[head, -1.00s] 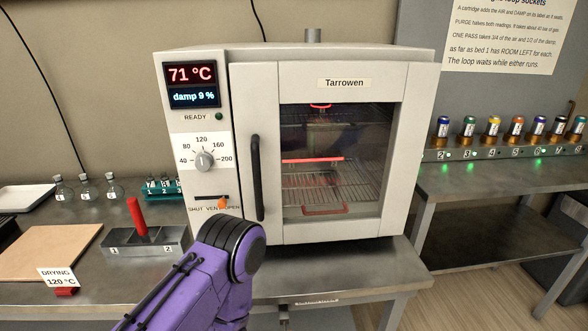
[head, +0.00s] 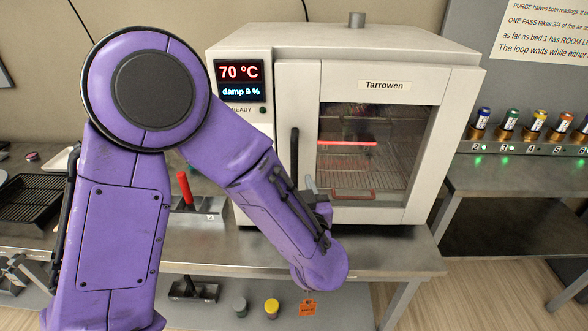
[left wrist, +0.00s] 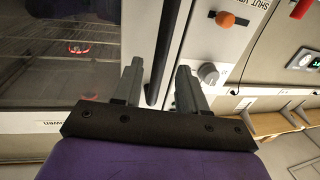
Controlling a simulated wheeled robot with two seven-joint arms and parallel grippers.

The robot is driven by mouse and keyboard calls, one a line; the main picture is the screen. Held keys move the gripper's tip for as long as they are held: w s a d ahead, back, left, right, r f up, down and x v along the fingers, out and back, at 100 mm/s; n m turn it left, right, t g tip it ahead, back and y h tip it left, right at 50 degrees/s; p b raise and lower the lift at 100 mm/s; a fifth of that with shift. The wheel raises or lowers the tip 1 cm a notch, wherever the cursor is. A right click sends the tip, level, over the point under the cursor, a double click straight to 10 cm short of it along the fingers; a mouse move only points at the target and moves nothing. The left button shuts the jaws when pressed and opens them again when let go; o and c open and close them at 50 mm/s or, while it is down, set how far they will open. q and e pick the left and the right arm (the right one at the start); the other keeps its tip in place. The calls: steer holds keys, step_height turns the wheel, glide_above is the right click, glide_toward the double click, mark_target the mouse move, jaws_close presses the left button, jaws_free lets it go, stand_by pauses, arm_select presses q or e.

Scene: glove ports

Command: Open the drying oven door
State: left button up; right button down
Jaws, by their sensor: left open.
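The drying oven (head: 430,45), labelled Tarrowen, stands on the bench with its glass-windowed door (head: 385,205) shut. Its upright black handle (head: 294,150) is on the door's left side and its lower end is hidden by my left arm. My left gripper (head: 314,188) is in front of the door near the handle's lower end, partly hidden by my wrist. In the left wrist view the open left gripper (left wrist: 157,75) has the dark handle (left wrist: 163,50) showing between its two fingers; I cannot tell whether they touch it. My right gripper is out of view.
The oven's display (head: 240,82) reads 70 °C and damp 9 %. The vent slider's orange knob (left wrist: 226,19) and grey dial (left wrist: 208,74) lie close to the fingers. A red-handled block (head: 185,188) stands left of the oven. Floor right of the bench is clear.

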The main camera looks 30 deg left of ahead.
mark_target(295, 175)
arm_select(q)
steer(key=p+x, duration=0.1)
steer(key=x, duration=0.4)
steer(key=shift+w+a, duration=0.15)
jaws_close()
